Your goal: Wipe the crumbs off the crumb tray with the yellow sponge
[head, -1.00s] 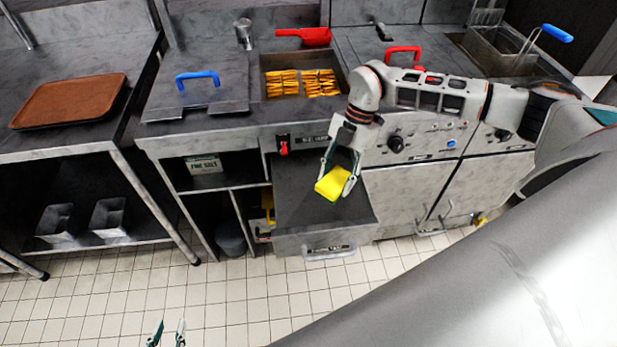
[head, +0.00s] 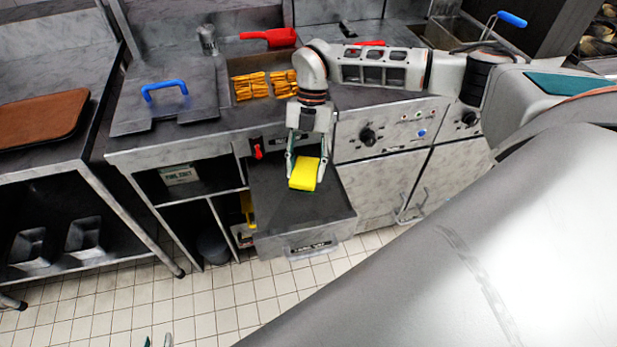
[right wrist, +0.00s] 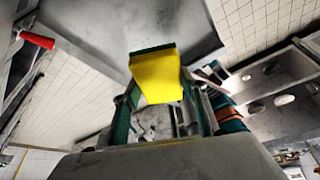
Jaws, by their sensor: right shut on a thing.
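The yellow sponge (head: 304,173) is gripped between the fingers of my right gripper (head: 305,182), over the dark crumb tray (head: 280,215). The tray is pulled out like a drawer below the counter. I cannot tell whether the sponge touches the tray. In the right wrist view, the sponge (right wrist: 157,82) sits between the fingers with a dark green strip along one edge. No crumbs can be made out on the tray at this size. Only the fingertips of my left gripper (head: 158,341) show at the bottom edge, apart, with nothing between them.
Above the tray are the counter front with a red-handled valve (head: 257,149), a bin of fries (head: 250,87), a red scoop (head: 268,38) and a blue-handled lid (head: 170,105). A brown tray (head: 42,120) lies on the left table. Tiled floor is open in front.

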